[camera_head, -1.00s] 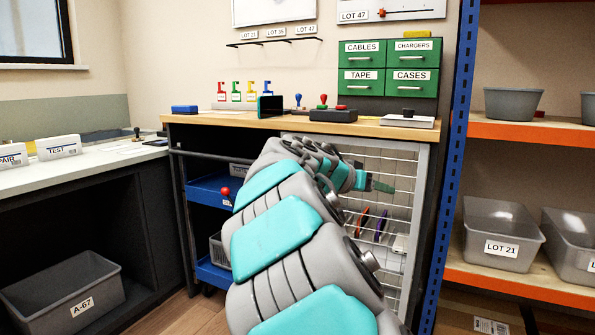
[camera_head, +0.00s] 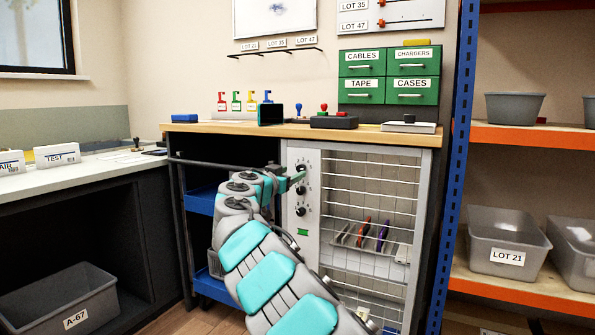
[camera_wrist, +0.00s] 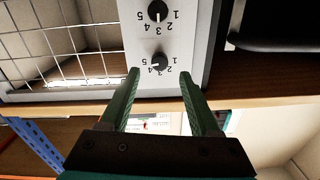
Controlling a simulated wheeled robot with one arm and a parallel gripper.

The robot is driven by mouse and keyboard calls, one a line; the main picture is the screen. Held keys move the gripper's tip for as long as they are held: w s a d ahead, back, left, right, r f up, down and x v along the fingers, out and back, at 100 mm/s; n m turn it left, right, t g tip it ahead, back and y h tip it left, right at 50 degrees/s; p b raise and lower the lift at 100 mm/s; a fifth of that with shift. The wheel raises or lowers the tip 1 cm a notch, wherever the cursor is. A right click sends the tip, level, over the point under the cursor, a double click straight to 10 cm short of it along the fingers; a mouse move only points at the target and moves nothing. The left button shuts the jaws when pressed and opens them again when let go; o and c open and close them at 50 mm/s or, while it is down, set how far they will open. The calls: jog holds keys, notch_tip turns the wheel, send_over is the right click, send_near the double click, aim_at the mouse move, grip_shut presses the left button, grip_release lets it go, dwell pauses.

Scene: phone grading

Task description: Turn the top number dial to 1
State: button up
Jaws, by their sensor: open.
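The top number dial (camera_head: 301,168) is a black knob on the light panel at the cabinet's left. In the wrist view, where the numbers look upside down, it is the lower dial (camera_wrist: 159,61), with numbers around it. Its pale mark seems to point left, but the exact number is too small to tell. My gripper (camera_wrist: 159,73) is open and empty, its green fingers to either side of this dial in the picture. Any contact cannot be told. In the head view my gripper (camera_head: 298,177) is in front of the panel, close to the top dial.
Two more dials, the middle one (camera_head: 300,190) and the bottom one (camera_head: 300,211), sit below. A wire-mesh front (camera_head: 370,185) is to the right. The wooden worktop (camera_head: 250,127) juts out above the panel. A blue cart (camera_head: 200,202) stands to the left.

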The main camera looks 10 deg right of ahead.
aim_at(300, 169)
jog(key=shift+p+x, duration=0.35)
jog(key=shift+x, duration=2)
grip_shut()
